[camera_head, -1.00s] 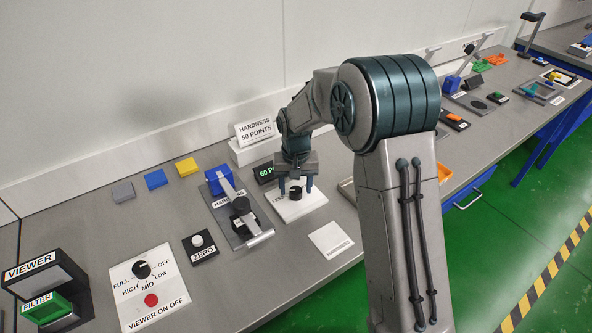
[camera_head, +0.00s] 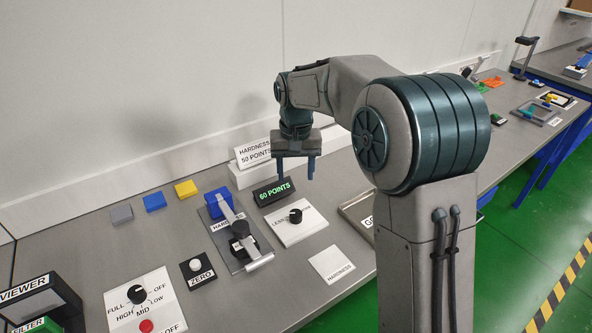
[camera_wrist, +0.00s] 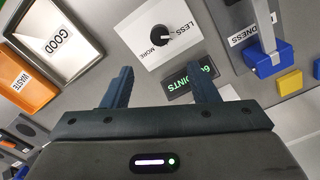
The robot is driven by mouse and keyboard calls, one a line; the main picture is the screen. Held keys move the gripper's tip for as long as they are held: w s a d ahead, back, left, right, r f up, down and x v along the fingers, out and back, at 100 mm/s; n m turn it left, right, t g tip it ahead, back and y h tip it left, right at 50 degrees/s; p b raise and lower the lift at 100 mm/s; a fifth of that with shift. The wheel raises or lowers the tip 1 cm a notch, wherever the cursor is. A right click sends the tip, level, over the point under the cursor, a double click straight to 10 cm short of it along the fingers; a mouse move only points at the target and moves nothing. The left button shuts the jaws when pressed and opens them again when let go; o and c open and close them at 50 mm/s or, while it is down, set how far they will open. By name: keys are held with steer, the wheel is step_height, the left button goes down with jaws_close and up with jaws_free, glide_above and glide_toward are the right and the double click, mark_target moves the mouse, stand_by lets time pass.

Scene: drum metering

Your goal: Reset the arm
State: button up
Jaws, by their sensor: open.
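My gripper (camera_head: 296,168) is open and empty. In the head view it hangs above the bench, over the small black display (camera_head: 273,192) that reads 60 POINTS in green. The white LESS/MORE plate with its black knob (camera_head: 295,215) lies below and in front of it, apart from the fingers. In the wrist view the two dark fingers (camera_wrist: 160,85) are spread with nothing between them. The LESS/MORE knob (camera_wrist: 159,36) shows beyond the fingertips, and the display (camera_wrist: 192,86) is partly hidden by the right finger.
The hardness tester (camera_head: 235,235) with its blue block stands left of the plate. A HARDNESS 50 POINTS sign (camera_head: 255,150) stands behind. A GOOD tray (camera_wrist: 59,45) and an orange WASTE tray (camera_wrist: 22,82) show in the wrist view. Bare bench (camera_head: 90,245) lies at left.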

steer(key=shift+d, duration=0.1)
steer(key=s+d+r+t, duration=0.1)
steer(key=s+d+r, duration=0.3)
steer(key=s+d, duration=0.6)
steer(key=s+d+f+t, duration=0.1)
steer(key=s+d, duration=0.1)
steer(key=s, duration=0.6)
steer(key=s+d+f+m+t, duration=0.1)
steer(key=s+d+f, duration=0.1)
steer(key=s, duration=0.5)
steer(key=shift+s+d, duration=0.4)
steer(key=shift+d, duration=0.45)
